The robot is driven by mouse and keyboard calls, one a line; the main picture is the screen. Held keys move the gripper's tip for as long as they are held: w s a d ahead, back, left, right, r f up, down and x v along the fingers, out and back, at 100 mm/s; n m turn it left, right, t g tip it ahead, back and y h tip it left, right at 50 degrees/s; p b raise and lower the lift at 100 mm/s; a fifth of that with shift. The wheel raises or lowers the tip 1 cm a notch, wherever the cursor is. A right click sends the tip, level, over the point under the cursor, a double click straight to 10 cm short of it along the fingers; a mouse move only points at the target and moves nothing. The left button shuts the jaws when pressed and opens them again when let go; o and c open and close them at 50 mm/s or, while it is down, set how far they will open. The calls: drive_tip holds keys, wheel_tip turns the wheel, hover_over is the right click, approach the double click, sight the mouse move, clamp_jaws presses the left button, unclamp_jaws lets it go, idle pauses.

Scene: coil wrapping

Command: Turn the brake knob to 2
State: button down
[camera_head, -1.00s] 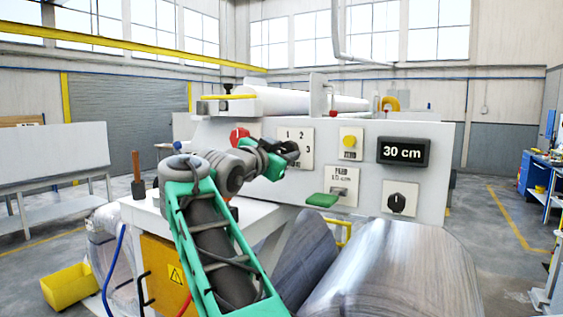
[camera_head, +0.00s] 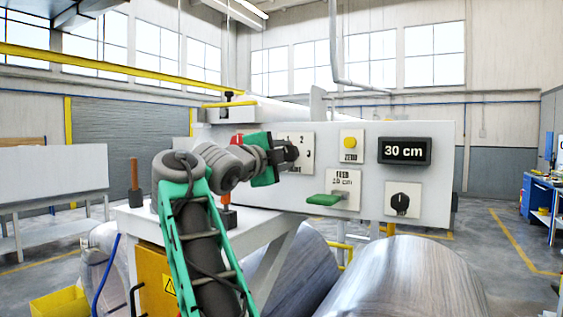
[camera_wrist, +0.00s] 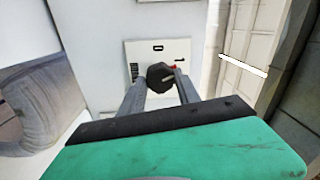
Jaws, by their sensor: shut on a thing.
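The brake knob (camera_wrist: 160,77) is a dark, faceted knob on a white marked plate (camera_wrist: 140,50) in the wrist view. A small red mark shows at its upper right, on the side of the "1"; a "0" stands at the plate's top in this turned view. My gripper (camera_wrist: 158,88) is shut on the knob, one finger on each side. In the head view my gripper (camera_head: 291,154) is against the numbered plate (camera_head: 308,166) on the grey-white panel and hides the knob. Numbers there are partly readable, partly covered.
On the same panel are a yellow button (camera_head: 350,142), a "30 cm" display (camera_head: 404,151), a green lever (camera_head: 324,199) and a black dial (camera_head: 402,203). A large metal coil (camera_head: 405,280) lies below. A wooden-handled tool (camera_head: 135,178) stands at the left.

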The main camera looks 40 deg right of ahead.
drive_tip(key=m, duration=0.2)
drive_tip(key=m+b, duration=0.1)
drive_tip(key=m, duration=0.2)
drive_tip(key=shift+s+d+r, duration=0.1)
drive_tip(key=shift+s, duration=0.05)
drive_tip(key=shift+m+g, duration=0.3)
drive_tip(key=shift+m, duration=2.3)
drive_tip(key=c, duration=1.3)
unclamp_jaws()
drive_tip(key=shift+o, duration=1.3)
drive_tip(key=shift+d, duration=0.2)
drive_tip(key=shift+o, duration=0.8)
drive_tip(key=shift+a, duration=0.15)
